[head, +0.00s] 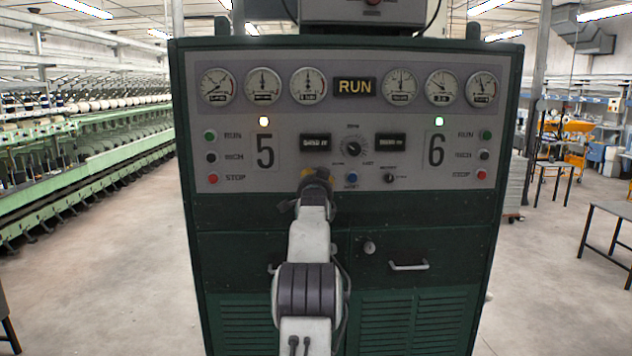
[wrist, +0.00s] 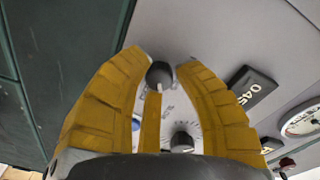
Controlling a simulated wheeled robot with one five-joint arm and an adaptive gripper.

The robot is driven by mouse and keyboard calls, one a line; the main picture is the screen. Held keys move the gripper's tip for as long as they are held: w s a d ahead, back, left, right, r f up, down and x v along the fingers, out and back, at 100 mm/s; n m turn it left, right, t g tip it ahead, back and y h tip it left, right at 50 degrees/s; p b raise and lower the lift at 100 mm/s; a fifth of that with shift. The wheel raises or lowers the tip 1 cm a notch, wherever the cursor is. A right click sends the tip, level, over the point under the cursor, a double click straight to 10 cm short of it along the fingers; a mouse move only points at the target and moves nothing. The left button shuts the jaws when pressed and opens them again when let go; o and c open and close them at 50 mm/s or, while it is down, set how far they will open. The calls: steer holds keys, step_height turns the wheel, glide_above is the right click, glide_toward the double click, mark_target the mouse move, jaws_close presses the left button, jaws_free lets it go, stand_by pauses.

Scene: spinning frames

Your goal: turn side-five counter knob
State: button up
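A small black knob (wrist: 158,75) with a white pointer mark shows in the wrist view, between the yellow fingertips of my gripper (wrist: 163,62). The fingers stand apart, one on each side of the knob. I cannot tell whether they touch it or press on it. In the head view my gripper (head: 316,176) is at the panel, below the side-five counter display (head: 315,142), and my arm hides this knob there. The display also shows in the wrist view (wrist: 252,88). The large number 5 (head: 264,151) is to its left.
A larger dial knob (head: 353,147) sits mid-panel and shows close to my right finger in the wrist view (wrist: 181,140). A blue button (head: 351,180) and the side-six knob (head: 389,178) are right of my gripper. A drawer handle (head: 408,266) protrudes below.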

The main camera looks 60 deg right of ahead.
jaws_close()
steer(key=shift+r+m+b, duration=0.15)
steer(key=shift+m+b, duration=0.5)
steer(key=shift+m, duration=1.65)
jaws_free()
steer(key=o, duration=0.5)
steer(key=shift+a, duration=0.1)
